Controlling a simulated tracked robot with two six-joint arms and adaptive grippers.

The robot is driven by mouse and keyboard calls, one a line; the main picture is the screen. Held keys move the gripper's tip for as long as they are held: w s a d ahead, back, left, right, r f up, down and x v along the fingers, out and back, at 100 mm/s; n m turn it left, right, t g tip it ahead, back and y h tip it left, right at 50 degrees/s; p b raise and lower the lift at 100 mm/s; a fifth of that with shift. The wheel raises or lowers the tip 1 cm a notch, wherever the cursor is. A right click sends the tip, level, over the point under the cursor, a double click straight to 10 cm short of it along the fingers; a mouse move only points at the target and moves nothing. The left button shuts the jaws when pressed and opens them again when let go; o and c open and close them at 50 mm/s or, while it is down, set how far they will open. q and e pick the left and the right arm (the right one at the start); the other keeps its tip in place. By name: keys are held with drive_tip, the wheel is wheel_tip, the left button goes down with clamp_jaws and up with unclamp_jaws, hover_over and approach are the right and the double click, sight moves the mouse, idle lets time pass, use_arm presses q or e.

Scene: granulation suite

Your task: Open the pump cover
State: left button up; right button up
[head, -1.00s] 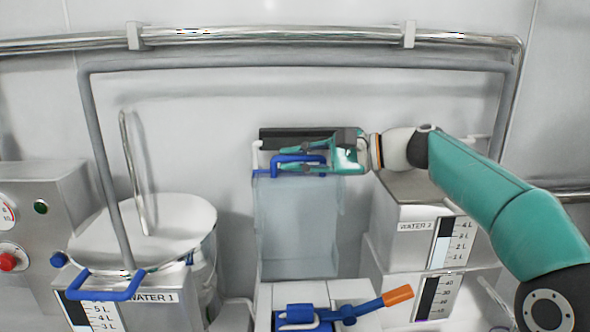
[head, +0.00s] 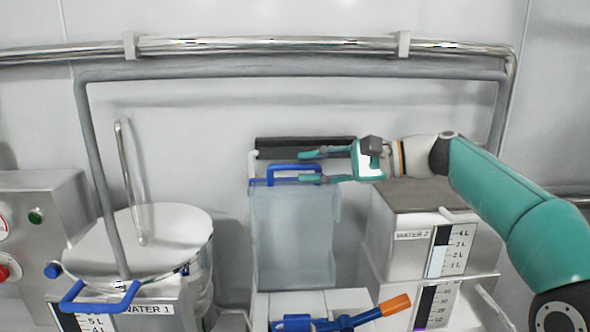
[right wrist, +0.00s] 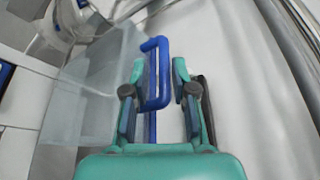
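The pump cover (head: 292,235) is a translucent box-like cover in the middle of the head view, above the white pump housing (head: 318,302). Its blue handle (head: 270,172) is at the top edge, in front of a dark bar (head: 268,148). My right gripper (head: 308,166) comes in from the right, with its fingers apart around the right part of the handle. In the right wrist view the handle (right wrist: 161,45) stands between the open fingertips (right wrist: 160,68), closer to the left finger; a clear gap shows on the right. My left gripper is not in view.
A blue lever with an orange grip (head: 396,304) lies at the pump's front. The WATER 1 vessel (head: 140,240) is on the left, and the WATER 2 box (head: 410,215) is on the right, beneath my right arm. A grey pipe frame (head: 290,67) and steel rail cross behind.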

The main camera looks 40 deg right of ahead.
drive_tip(key=v, duration=0.8)
